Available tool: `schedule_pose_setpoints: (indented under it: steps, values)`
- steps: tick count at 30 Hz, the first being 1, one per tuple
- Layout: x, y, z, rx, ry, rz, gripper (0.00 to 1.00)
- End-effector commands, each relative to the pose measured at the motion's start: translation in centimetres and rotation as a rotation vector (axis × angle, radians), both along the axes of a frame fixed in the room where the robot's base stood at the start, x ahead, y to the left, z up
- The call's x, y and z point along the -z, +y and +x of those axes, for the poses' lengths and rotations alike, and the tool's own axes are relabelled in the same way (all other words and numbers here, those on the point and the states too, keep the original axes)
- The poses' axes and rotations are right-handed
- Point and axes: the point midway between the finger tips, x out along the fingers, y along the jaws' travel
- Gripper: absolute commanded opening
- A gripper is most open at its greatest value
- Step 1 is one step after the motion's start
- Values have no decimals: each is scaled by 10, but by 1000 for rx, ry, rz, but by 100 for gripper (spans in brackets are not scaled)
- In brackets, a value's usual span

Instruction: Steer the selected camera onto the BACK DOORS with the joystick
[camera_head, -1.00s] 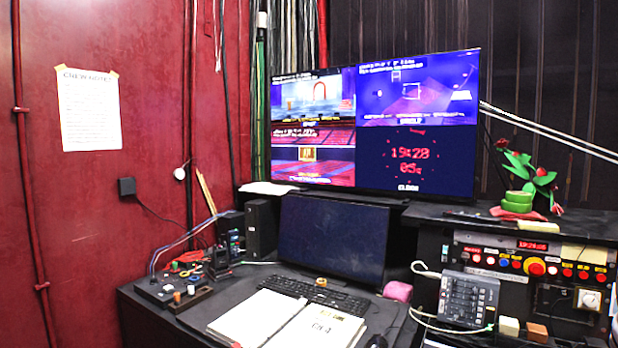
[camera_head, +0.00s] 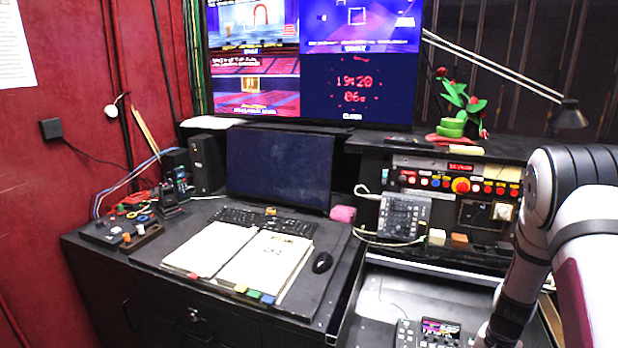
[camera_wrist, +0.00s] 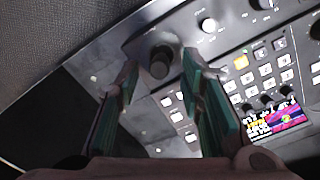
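A joystick (camera_wrist: 160,60) with a dark knob stands on a grey control panel (camera_wrist: 205,22) in the wrist view. My gripper (camera_wrist: 160,75) is open, with one teal-padded finger on each side of the joystick's line; I cannot tell whether either touches it. The panel has lit buttons and a small colour screen (camera_wrist: 276,118). In the head view the panel (camera_head: 430,335) shows at the bottom edge, partly cut off, and my gripper is not visible there. The wall monitor (camera_head: 312,62) shows several pictures; its upper right picture has a white box outline. Its captions are too small to read.
A desk holds an open binder (camera_head: 240,254), a keyboard (camera_head: 268,220), a mouse (camera_head: 322,263) and a dark screen (camera_head: 280,168). A grey keypad box (camera_head: 404,217) and a console of coloured buttons (camera_head: 457,180) stand behind the panel.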

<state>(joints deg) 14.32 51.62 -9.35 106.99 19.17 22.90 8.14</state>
Motion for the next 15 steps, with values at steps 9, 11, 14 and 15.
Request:
schedule_pose_setpoints:
  steps: [9, 11, 14, 15]
  values:
    - [-24, 0, 0, 0, -1, -1, 35]
    - [-29, 0, 0, 0, -1, -1, 35]
    - [-36, 0, 0, 0, -1, -1, 35]
    - [-38, 0, 0, 0, -1, -1, 35]
